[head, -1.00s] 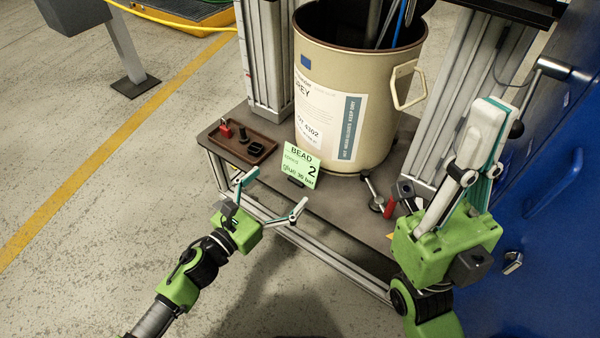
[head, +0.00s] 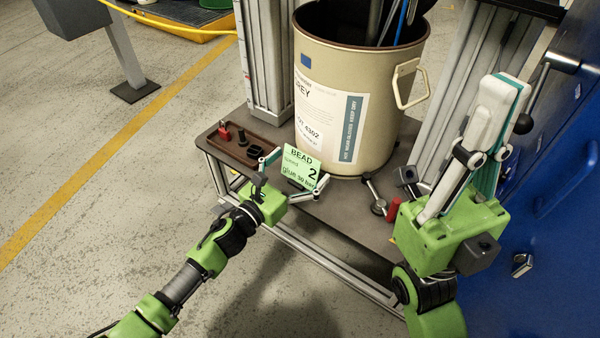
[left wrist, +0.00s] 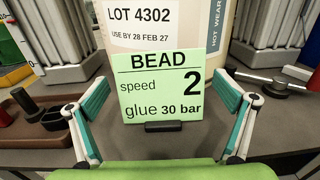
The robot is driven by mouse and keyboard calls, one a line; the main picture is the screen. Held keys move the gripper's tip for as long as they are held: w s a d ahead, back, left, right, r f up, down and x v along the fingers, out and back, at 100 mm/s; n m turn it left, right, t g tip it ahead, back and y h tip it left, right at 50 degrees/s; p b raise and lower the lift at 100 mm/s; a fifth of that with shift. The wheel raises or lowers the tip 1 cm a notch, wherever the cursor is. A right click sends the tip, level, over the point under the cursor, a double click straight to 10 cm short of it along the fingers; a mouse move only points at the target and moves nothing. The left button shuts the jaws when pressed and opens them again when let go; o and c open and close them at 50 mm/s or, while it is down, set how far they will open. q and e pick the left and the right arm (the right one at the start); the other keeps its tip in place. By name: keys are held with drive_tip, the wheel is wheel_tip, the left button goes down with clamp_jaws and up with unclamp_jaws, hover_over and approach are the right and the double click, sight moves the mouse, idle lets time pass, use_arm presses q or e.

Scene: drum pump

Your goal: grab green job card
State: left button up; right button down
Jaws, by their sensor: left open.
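The green job card (head: 303,167), printed BEAD, speed 2, glue 30 bar, stands upright in a small dark holder on the platform in front of the drum. It fills the middle of the left wrist view (left wrist: 165,85), with its black holder (left wrist: 177,126) below it. My left gripper (head: 296,172) is open, with one finger to each side of the card. In the left wrist view its fingers flank the card with gaps, not visibly touching it. My right gripper (head: 502,95) is raised at the right, fingers upward; its opening is not clear from this angle.
A beige drum (head: 380,100) stands right behind the card. A brown tray (head: 232,151) with small parts lies left of the card. A metal clamp-like part (head: 375,197) with a red piece is on the right. A blue cabinet (head: 560,220) borders the right side.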

use_arm(q)
drive_tip(key=c, duration=1.2)
drive_tip(key=shift+r, duration=0.15)
